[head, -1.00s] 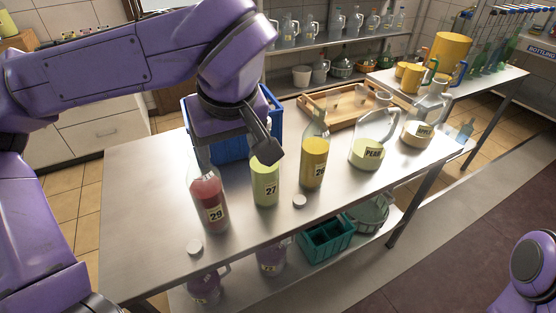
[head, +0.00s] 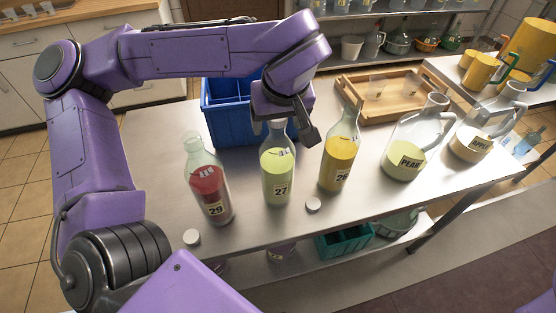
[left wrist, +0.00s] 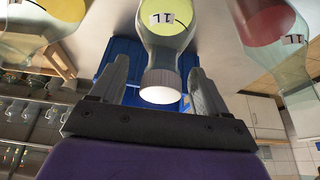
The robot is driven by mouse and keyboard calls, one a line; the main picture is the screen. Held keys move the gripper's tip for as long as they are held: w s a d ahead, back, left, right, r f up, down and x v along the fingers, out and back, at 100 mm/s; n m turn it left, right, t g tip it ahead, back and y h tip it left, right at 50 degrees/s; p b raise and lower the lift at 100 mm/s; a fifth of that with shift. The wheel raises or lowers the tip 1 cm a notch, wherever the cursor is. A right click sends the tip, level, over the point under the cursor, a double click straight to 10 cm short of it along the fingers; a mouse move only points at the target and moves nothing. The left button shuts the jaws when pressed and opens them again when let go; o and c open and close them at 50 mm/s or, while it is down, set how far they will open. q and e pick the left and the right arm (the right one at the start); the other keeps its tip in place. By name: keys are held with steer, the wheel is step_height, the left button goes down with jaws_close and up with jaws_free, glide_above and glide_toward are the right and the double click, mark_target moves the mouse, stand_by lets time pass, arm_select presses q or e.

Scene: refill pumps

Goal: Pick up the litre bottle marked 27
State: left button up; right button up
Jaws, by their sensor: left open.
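The bottle marked 27 (head: 278,178) stands upright on the steel table, holding yellow-green liquid, between the red bottle marked 29 (head: 208,190) and the yellow bottle marked 26 (head: 339,160). My left gripper (head: 284,122) is open at the top of bottle 27. In the left wrist view, the pale-capped neck of bottle 27 (left wrist: 162,80) lies between the spread fingers of my left gripper (left wrist: 160,88), with a gap on each side. A "1 L" mark shows on its shoulder. My right gripper is out of view.
A blue crate (head: 226,124) stands just behind the bottles. Loose white caps lie on the table, one near bottle 29 (head: 192,237) and one near bottle 26 (head: 313,205). The PEAR jug (head: 405,160) and a wooden tray (head: 351,88) are to the right.

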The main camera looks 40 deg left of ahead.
arm_select(q)
steer(key=shift+x, duration=1.05)
steer(key=shift+s+r, duration=0.15)
steer(key=shift+s, duration=0.05)
steer(key=shift+w, duration=0.15)
jaws_close()
